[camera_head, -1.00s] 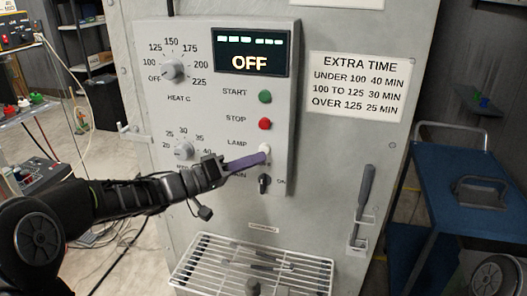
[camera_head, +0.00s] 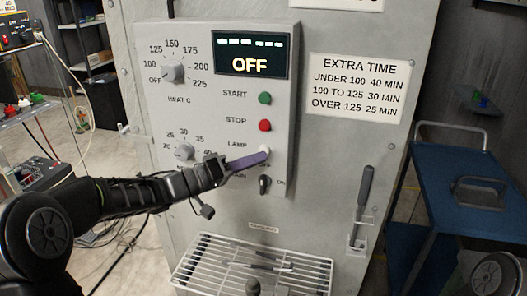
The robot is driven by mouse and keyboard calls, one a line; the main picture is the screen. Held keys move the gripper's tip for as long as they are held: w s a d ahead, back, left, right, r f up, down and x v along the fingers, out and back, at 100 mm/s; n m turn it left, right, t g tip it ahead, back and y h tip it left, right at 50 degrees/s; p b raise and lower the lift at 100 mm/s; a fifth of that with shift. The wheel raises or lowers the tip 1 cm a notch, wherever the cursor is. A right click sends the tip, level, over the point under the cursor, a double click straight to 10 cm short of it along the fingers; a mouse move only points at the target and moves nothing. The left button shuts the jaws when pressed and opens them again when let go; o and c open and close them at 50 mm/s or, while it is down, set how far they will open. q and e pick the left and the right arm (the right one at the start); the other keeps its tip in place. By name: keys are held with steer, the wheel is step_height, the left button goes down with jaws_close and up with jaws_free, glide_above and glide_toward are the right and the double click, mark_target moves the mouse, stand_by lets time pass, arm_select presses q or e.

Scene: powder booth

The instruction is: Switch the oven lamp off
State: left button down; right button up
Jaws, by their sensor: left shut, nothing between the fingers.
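The oven's grey control panel (camera_head: 200,100) fills the middle of the view. The white lamp button (camera_head: 265,149) sits beside the word LAMP, under the red stop button (camera_head: 264,125) and green start button (camera_head: 264,98). My left gripper (camera_head: 264,157) is shut, its purple fingers pointing right. Its tips overlap the lower edge of the lamp button; I cannot tell whether they touch it. The fingers hide part of the panel below. The display (camera_head: 250,54) reads OFF. My right gripper is not in view.
A black main switch (camera_head: 264,185) is just below the fingertips. The heat dial (camera_head: 172,71) and minutes dial (camera_head: 184,152) are on the left. A wire rack (camera_head: 250,265) sticks out below. A blue cart (camera_head: 470,185) stands at the right.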

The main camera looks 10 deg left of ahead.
arm_select(q)
steer(key=shift+w+p, duration=0.35)
steer(key=shift+w, duration=0.15)
stand_by(0.6)
steer(key=shift+s, duration=0.95)
steer(key=s+p, duration=0.1)
steer(key=s, duration=0.5)
steer(key=shift+a, duration=0.25)
